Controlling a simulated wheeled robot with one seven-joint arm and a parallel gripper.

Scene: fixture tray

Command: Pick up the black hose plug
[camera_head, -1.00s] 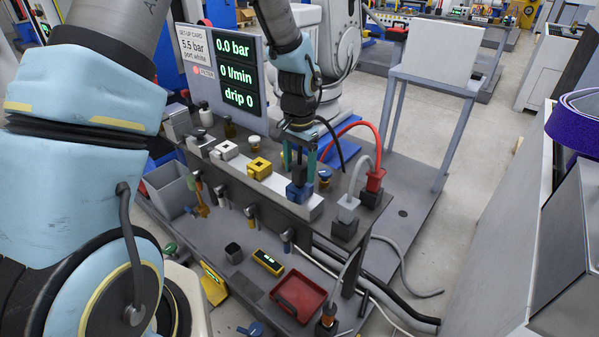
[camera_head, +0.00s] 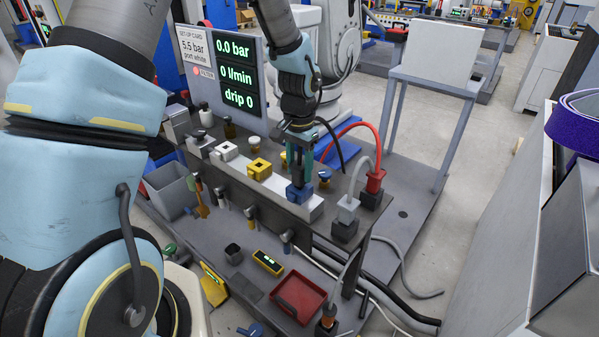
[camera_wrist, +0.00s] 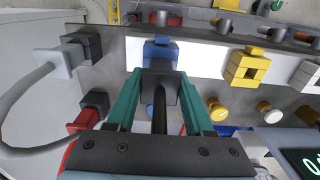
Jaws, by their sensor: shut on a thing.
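My gripper (camera_head: 299,166) points down over the blue port block (camera_head: 299,193) near the right end of the white strip. In the wrist view its teal fingers (camera_wrist: 158,88) are shut on the dark black hose plug (camera_wrist: 157,80), one finger on each side. The black hose (camera_wrist: 160,112) runs from the plug back toward my wrist. The plug is right at the blue port block (camera_wrist: 160,52); I cannot tell how deep it sits in it. In the head view the fingers mostly hide the plug.
A red plug (camera_head: 374,182) with a red hose and a grey plug (camera_head: 347,208) stand close on the right. Yellow (camera_head: 259,168) and white (camera_head: 225,151) port blocks lie left along the strip. A red tray (camera_head: 298,299) sits below in front. The display panel stands behind, at left.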

